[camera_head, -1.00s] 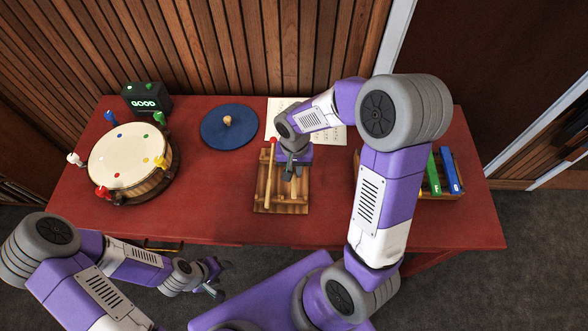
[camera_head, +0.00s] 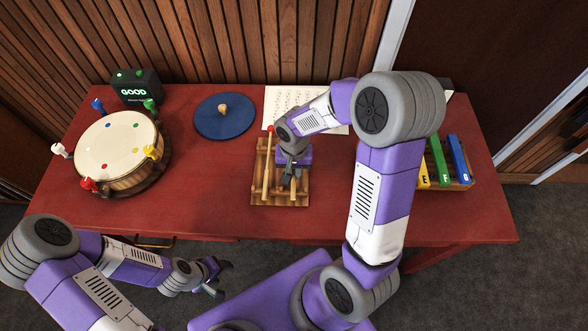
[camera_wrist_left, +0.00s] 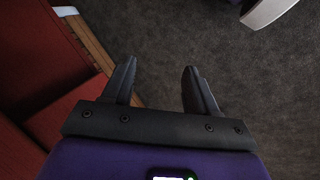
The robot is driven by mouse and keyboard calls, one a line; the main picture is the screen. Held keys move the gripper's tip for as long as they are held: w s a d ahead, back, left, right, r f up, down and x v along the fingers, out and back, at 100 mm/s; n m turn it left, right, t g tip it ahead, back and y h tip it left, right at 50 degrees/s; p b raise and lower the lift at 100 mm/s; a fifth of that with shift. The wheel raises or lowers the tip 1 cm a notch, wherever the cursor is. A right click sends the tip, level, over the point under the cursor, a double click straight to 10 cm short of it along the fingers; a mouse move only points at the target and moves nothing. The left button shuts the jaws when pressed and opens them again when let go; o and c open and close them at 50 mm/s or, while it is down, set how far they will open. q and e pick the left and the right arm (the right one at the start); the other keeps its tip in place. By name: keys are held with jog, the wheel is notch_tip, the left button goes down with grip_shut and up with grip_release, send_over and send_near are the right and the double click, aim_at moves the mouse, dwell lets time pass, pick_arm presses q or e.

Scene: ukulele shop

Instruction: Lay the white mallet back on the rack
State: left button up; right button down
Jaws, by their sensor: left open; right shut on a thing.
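The wooden rack (camera_head: 257,197) lies on the red table, with slats running across it. A mallet with a red head (camera_head: 268,138) lies along the rack's left part. My right gripper (camera_head: 291,179) is low over the right part of the rack, pointing down, shut on what I take to be the white mallet. The gripper and wrist hide its head and most of its handle. I cannot tell whether it touches the rack. My left gripper (camera_head: 222,280) is open and empty in front of the table; its two fingers show apart in the left wrist view (camera_wrist_left: 158,82).
Left on the red table (camera_head: 210,190) stand a drum with coloured pegs (camera_head: 115,143) and a dark box reading GOOD (camera_head: 135,88). Coloured bars (camera_head: 457,160) are at right.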

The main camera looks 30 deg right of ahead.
jog(key=c, duration=1.1)
grip_release()
jog(key=shift+o, duration=0.2)
notch_tip(320, 180, up, 8)
jog(key=shift+f+p, duration=0.15)
jog(key=shift+p, duration=1.05)
